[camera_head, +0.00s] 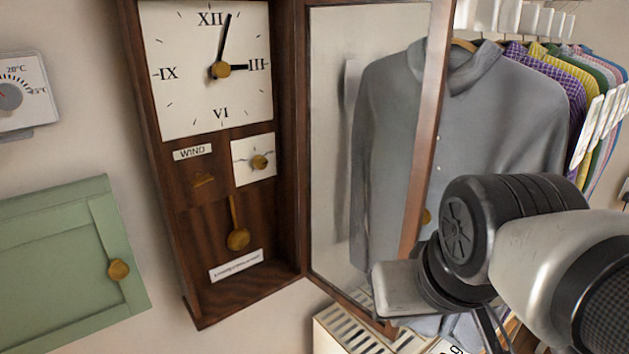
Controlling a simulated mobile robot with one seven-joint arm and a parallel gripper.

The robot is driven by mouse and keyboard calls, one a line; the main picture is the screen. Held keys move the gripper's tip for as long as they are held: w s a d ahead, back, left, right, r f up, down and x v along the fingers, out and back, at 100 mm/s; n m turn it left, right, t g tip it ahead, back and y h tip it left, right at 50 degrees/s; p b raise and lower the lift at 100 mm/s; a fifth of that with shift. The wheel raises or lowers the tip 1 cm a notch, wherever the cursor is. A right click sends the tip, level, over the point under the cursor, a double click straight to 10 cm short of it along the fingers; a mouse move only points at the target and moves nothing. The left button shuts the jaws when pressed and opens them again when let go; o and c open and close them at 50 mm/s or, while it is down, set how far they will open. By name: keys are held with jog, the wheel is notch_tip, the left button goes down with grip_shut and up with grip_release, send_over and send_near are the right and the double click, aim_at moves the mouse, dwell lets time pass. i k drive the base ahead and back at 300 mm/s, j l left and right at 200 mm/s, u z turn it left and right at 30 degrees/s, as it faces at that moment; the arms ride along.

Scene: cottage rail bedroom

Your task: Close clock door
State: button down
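The wall clock (182,240) has a dark wooden case, with a white dial and a brass pendulum inside. Its glazed door (324,150) stands open, swung out to the right of the case, with its hinge side along the case's right edge. My gripper (398,290) is at the lower right, by the lower free corner of the door. Its fingers cannot be made out, and contact with the door cannot be told.
A green cabinet door (60,262) with a brass knob is at the lower left, below a thermometer (14,95). A grey shirt (490,110) and several other garments hang on the right. A slatted white box (350,335) lies below the clock door.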

aim_at(443, 13)
jog(key=l+u, duration=0.25)
jog(key=l, duration=0.3)
jog(key=l+u, duration=0.25)
jog(key=l, duration=0.25)
jog(key=k+l+u, duration=0.15)
jog(key=l+u, duration=0.15)
jog(key=l, duration=0.2)
jog(key=k+l+u, duration=0.25)
jog(key=l, duration=0.25)
jog(key=k+l+u, duration=0.1)
jog(key=l+u, duration=0.15)
jog(key=l, duration=0.25)
jog(key=k+l+u, duration=0.25)
jog(key=l, duration=0.15)
jog(key=k+l+u, duration=0.55)
jog(key=l, duration=0.2)
jog(key=i+j+z, duration=0.6)
jog(key=j, duration=0.15)
